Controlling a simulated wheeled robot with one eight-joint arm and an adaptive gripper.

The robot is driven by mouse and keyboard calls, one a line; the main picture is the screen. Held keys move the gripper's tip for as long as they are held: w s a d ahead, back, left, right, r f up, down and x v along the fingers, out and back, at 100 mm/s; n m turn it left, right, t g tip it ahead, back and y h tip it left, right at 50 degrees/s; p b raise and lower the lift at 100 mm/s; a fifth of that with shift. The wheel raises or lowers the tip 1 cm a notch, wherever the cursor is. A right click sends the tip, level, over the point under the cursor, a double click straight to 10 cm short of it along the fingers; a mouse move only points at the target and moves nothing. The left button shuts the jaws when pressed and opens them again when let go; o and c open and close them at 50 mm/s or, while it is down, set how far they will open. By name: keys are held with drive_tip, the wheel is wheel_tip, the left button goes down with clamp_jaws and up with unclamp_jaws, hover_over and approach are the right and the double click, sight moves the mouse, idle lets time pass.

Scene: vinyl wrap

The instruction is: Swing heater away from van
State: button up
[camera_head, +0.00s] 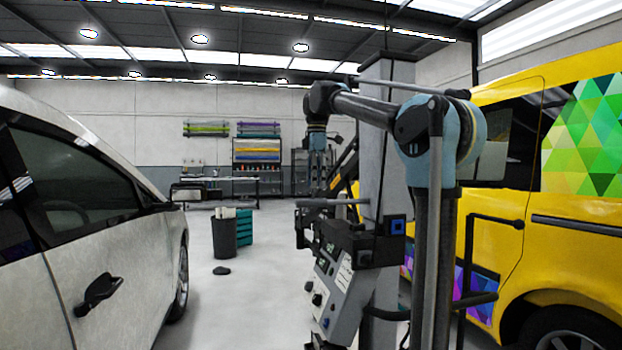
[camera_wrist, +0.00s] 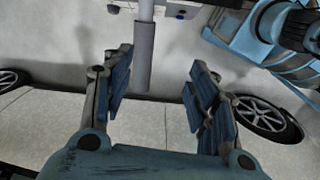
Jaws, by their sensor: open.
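The heater (camera_head: 340,283) is a grey and black unit with knobs and a control panel, on a tall grey column in the middle of the head view. A grey horizontal handle bar (camera_head: 328,203) sticks out from it to the left. In the wrist view the handle's round grey end (camera_wrist: 144,62) lies between the spread fingers of my gripper (camera_wrist: 160,72), nearer the left finger. My gripper is open, and I see no grip on the handle. The yellow van (camera_head: 515,245) stands right of the heater. In the head view my arm partly hides the column and van.
A white car (camera_head: 85,240) stands at left. Clear floor (camera_head: 240,305) lies between it and the heater, with a small dark object (camera_head: 221,270) on it. A dark bin (camera_head: 224,238), teal drawers (camera_head: 244,227) and a workbench (camera_head: 215,188) stand farther back.

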sight(311, 203)
drive_tip(key=shift+w+a+r+n, duration=0.3)
drive_tip(key=shift+w+a+r, duration=0.05)
drive_tip(key=shift+w+a, duration=0.2)
drive_tip(key=shift+w+a+r+n, duration=0.35)
drive_tip(key=shift+w+a, duration=0.1)
drive_tip(key=shift+w, duration=0.1)
drive_tip(key=shift+f, duration=4.9)
drive_tip(key=shift+c, duration=0.5)
clamp_jaws()
